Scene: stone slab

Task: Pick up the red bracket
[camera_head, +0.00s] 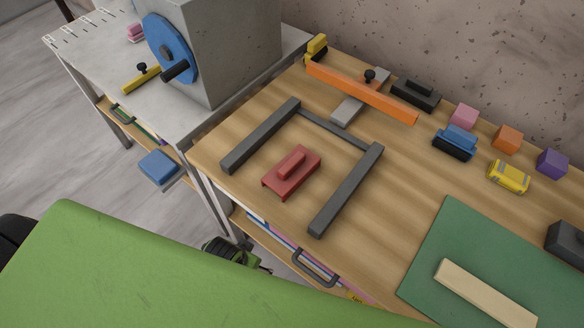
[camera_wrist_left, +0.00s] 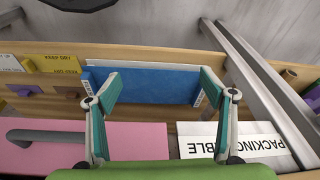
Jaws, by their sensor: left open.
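The red bracket (camera_head: 291,173) lies on the wooden tabletop, a raised bar along its top. Dark grey bars (camera_head: 346,190) surround it on three sides, apart from it; the front side is open. My left gripper (camera_wrist_left: 159,88) shows in the left wrist view with its two teal-padded fingers spread apart and nothing held between them. Behind the fingers is a blue item (camera_wrist_left: 150,86) in storage below a wooden edge. The bracket is not in the left wrist view. My right gripper is not in view.
An orange bar (camera_head: 360,92), blue toy car (camera_head: 455,142) and yellow toy car (camera_head: 508,176) lie behind and right. A green mat (camera_head: 450,240) holds a beige strip (camera_head: 485,293). A grey machine with a blue disc (camera_head: 167,50) stands left. Bare wood surrounds the bracket.

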